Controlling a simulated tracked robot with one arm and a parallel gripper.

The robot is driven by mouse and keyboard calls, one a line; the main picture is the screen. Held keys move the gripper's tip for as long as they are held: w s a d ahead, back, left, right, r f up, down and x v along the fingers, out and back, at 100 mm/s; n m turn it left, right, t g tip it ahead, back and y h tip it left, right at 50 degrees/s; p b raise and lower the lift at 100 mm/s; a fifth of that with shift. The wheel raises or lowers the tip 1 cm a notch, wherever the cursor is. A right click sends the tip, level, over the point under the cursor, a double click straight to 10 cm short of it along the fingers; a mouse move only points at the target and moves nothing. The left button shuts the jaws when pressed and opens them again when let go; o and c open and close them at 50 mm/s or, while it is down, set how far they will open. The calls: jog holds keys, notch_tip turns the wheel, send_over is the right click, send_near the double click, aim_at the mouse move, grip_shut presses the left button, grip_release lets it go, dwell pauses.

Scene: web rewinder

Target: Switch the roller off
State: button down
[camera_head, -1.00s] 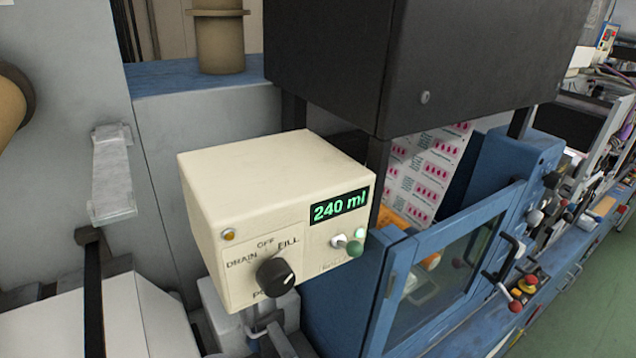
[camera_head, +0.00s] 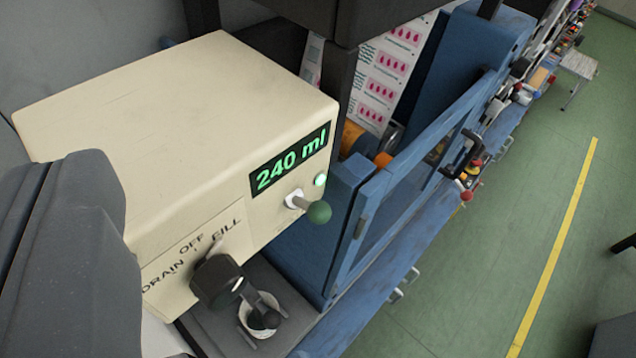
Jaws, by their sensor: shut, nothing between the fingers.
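A cream control box (camera_head: 170,110) fills the left and middle of the view. Its front carries a green-lit display (camera_head: 290,160) reading "240 ml". Below the display a small toggle lever (camera_head: 310,207) with a green ball end sticks out to the right and slightly down. A round lamp (camera_head: 320,180) just above the lever glows pale green. A black rotary knob (camera_head: 215,280) sits lower on the front, under the words OFF, DRAIN and FILL. A large dark grey part (camera_head: 75,265) at the left edge may be mine. I make out no gripper fingers.
A blue machine frame with a glazed door (camera_head: 425,165) stands right of the box. A black housing (camera_head: 385,15) overhangs behind, with a printed web (camera_head: 380,80) below it.

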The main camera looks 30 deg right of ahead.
jog(key=w+d+r+m+g+h+p, duration=0.1)
jog(key=w+d+m+g+p, duration=0.3)
jog(key=d+m+g+p, duration=0.5)
jog(key=m+g+p, duration=0.3)
jog(key=m+p, duration=0.1)
jog(key=p, duration=0.5)
jog(key=shift+d+r+m+g, duration=0.2)
jog(key=shift+r+m+g, duration=0.1)
jog(key=shift+r+g, duration=0.1)
jog(key=shift+f, duration=0.1)
jog(key=b, duration=0.5)
send_near(319, 210)
jog(key=shift+p+x, duration=1.05)
jog(key=shift+x, duration=2.2)
jog(key=shift+w+d+f, duration=0.1)
jog(key=shift+f, duration=0.1)
